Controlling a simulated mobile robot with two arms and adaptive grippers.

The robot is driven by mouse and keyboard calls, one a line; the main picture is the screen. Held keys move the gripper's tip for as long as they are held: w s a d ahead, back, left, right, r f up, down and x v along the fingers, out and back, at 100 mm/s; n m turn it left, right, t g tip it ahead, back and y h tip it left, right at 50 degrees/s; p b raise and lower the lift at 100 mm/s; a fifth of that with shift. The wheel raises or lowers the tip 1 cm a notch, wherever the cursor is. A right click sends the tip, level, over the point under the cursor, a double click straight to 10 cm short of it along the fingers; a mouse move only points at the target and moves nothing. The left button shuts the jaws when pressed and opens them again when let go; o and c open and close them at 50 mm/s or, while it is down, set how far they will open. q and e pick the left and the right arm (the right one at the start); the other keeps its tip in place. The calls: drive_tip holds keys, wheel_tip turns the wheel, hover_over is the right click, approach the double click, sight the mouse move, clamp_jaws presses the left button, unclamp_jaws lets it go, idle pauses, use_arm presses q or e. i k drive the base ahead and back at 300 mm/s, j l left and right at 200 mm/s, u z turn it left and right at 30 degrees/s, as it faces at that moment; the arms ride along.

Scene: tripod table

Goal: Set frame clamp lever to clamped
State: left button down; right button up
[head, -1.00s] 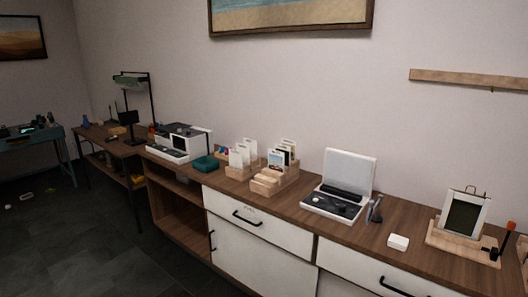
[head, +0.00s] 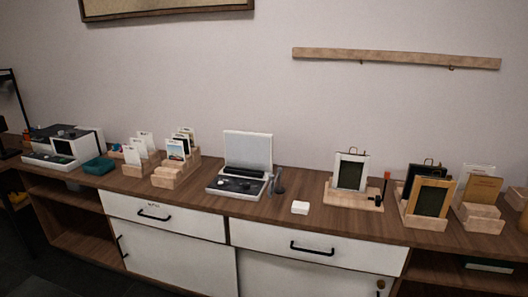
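A frame holder with a wooden base (head: 340,200) stands on the counter right of centre. A white-edged frame with a dark panel (head: 351,172) stands upright on it. A clamp lever (head: 386,183) with an orange-red tip and dark lower part rises upright at the base's right end. The lever is small here, and I cannot tell its clamp setting. Neither of my grippers shows in the head view.
The wooden counter (head: 300,185) runs along the wall. A white open-lidded device (head: 240,182) and a small white block (head: 300,208) lie left of the holder. Framed pictures in wooden stands (head: 428,205) crowd its right side. Card racks (head: 166,180) stand farther left.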

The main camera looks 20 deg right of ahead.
sight(387, 175)
drive_tip(key=z, duration=1.55)
drive_tip(key=i+j+z, duration=0.1)
drive_tip(key=i+j, duration=0.15)
drive_tip(key=i, duration=0.25)
drive_tip(key=i+j+z, duration=0.1)
drive_tip(key=i+j, duration=0.15)
drive_tip(key=i, duration=0.25)
drive_tip(key=i+j+z, duration=0.1)
drive_tip(key=i+j, duration=0.2)
drive_tip(key=i, duration=0.15)
